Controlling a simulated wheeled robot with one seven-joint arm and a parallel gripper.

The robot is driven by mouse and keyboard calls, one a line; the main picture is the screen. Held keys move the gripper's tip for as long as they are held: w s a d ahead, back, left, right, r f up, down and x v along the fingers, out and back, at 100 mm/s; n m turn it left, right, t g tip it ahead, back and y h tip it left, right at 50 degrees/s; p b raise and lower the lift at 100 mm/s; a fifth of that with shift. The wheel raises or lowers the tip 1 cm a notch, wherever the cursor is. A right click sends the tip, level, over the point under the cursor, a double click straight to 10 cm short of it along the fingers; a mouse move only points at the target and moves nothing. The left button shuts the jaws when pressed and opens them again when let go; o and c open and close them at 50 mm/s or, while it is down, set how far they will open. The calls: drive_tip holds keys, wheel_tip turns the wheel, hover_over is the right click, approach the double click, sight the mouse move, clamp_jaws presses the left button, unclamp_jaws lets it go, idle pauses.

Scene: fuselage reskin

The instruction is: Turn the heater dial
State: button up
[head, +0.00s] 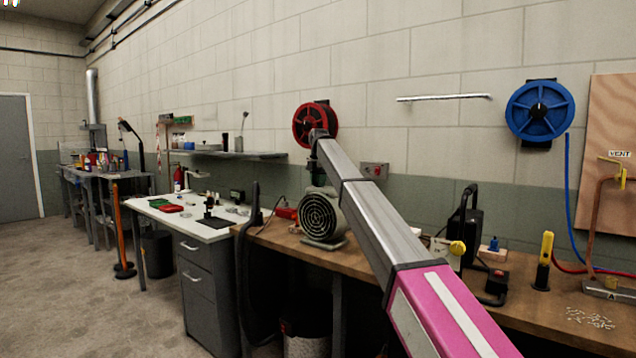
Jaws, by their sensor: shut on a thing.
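The heater (322,217) is a beige, drum-shaped unit with a dark round grille, standing on the wooden bench left of my arm. My arm reaches from the lower right to above it. My gripper (316,172) is small and dark at the arm's far end, pointing down at the top of the heater. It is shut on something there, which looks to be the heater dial. The dial itself is hidden by the gripper, and its setting cannot be read.
The wooden bench (400,262) holds a black device (468,225), a yellow-handled tool (543,262) and red and blue hoses at right. A red reel (301,127) hangs behind my arm's end.

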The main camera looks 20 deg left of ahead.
drive_tip(key=n, duration=0.4)
idle(0.3)
drive_tip(key=o, duration=0.9)
drive_tip(key=r, duration=1.1)
drive_tip(key=shift+d, duration=0.2)
drive_tip(key=shift+o, duration=0.2)
